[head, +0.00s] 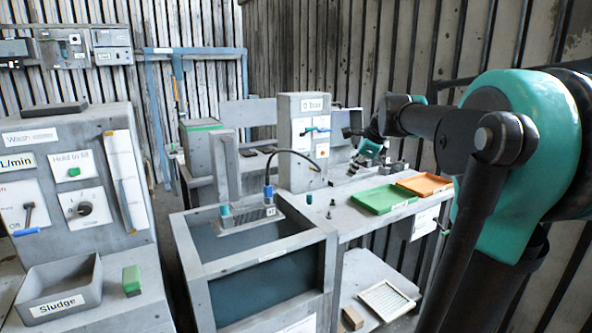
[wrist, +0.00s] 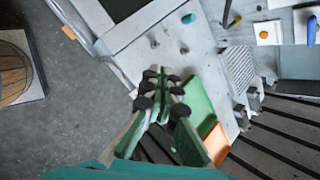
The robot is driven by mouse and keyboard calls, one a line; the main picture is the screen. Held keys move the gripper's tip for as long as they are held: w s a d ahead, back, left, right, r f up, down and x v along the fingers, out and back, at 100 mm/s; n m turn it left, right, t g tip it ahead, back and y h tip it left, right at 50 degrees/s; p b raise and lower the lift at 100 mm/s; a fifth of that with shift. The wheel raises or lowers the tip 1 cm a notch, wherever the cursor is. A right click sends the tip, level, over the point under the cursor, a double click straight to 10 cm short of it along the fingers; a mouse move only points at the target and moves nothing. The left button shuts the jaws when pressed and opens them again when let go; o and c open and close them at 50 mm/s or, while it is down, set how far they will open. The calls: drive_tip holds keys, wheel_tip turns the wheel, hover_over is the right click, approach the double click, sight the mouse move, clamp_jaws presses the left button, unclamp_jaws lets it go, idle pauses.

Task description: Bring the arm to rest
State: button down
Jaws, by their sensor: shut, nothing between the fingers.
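My arm reaches in from the right of the head view, with its links raised and bent.
A green tray (head: 383,199) and an orange tray (head: 424,184) lie on the bench (head: 345,222) below the arm. A grey panel box (head: 302,165) stands behind. An open tank (head: 189,247) is left of the bench. A sludge bin (head: 60,308) is at far left.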

drive_tip(key=s+d+f+n+g+h, duration=0.1)
drive_tip(key=s+f+n+h, duration=0.2)
drive_tip(key=s+f+n, duration=1.7)
drive_tip(key=s+f, duration=0.8)
drive_tip(key=f, duration=0.2)
drive_tip(key=shift+d+f+n+g, duration=0.15)
drive_tip(key=shift+f+n+g, duration=0.15)
drive_tip(key=shift+n+g, duration=0.1)
